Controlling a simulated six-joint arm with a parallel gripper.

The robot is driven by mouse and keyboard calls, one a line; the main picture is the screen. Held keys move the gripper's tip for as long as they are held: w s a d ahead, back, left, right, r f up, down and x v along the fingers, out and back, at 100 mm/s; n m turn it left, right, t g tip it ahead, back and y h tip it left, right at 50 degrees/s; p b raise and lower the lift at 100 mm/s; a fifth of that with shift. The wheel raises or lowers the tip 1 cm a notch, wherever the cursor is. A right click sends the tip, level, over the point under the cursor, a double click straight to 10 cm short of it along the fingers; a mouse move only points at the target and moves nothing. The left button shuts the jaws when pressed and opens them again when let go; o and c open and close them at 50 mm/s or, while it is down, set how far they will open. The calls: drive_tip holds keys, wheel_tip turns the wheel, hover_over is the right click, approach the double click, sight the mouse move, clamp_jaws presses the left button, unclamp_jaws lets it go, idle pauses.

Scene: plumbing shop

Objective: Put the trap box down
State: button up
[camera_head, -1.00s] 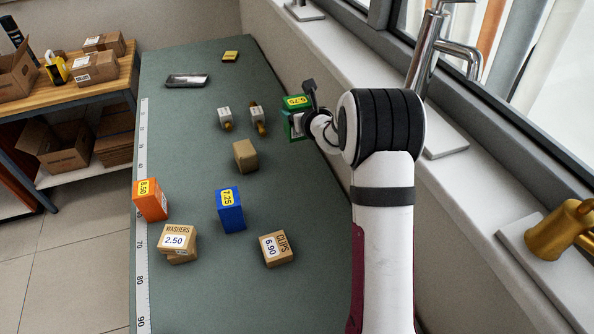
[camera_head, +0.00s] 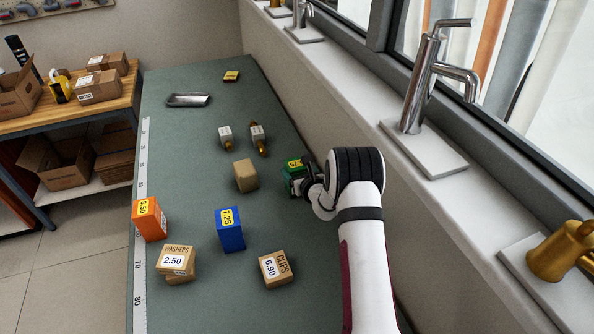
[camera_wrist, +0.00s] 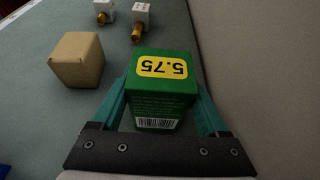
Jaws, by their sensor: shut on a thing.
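The trap box looks to be the green box (camera_head: 294,178) with a yellow 5.75 label, at the right edge of the green bench top. My gripper (camera_head: 306,182) is shut on it. In the wrist view the green box (camera_wrist: 160,90) sits upright between the two teal fingers of my gripper (camera_wrist: 165,105), with its label upside down. The box is at or just above the bench; I cannot tell whether its base touches.
A plain brown box (camera_head: 246,175) stands just left of the green box. Two valves with white tags (camera_head: 258,135) lie behind. Nearer are a blue box (camera_head: 230,230), a CLIPS box (camera_head: 276,268), a WASHERS box (camera_head: 176,259) and an orange box (camera_head: 150,219). The wall and sill (camera_head: 440,200) are close on the right.

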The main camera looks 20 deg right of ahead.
drive_tip(key=o, duration=1.5)
drive_tip(key=shift+f, duration=0.15)
drive_tip(key=shift+s+r, duration=0.15)
drive_tip(key=shift+r, duration=0.1)
drive_tip(key=v, duration=1.2)
drive_tip(key=a+r+n+y, duration=0.5)
drive_tip(key=a+r, duration=0.3)
drive_tip(key=a, duration=0.2)
drive_tip(key=s+a+r+n+g+y, duration=0.3)
drive_tip(key=s+a+r+n+g, duration=0.1)
drive_tip(key=s+a+n, duration=0.35)
drive_tip(key=s+a+r+n+g+y, duration=0.4)
drive_tip(key=s+a+n, duration=0.2)
drive_tip(key=s+a, duration=0.15)
drive_tip(key=s+f+n+g+h, duration=0.3)
drive_tip(key=s+n+g+h, duration=0.45)
drive_tip(key=s, duration=0.85)
drive_tip(key=s+d+n+h, duration=0.1)
drive_tip(key=s+d, duration=0.1)
drive_tip(key=d, duration=0.1)
drive_tip(key=s+d+f+n+t, duration=0.1)
drive_tip(key=d+n, duration=0.1)
drive_tip(key=s+d+n+h, duration=0.1)
drive_tip(key=s+d, duration=0.1)
drive_tip(key=d, duration=0.1)
drive_tip(key=shift+s+d+f+t+h, duration=0.2)
drive_tip(key=shift+s+d+t+h, duration=0.1)
drive_tip(key=shift+s+t+h, duration=0.1)
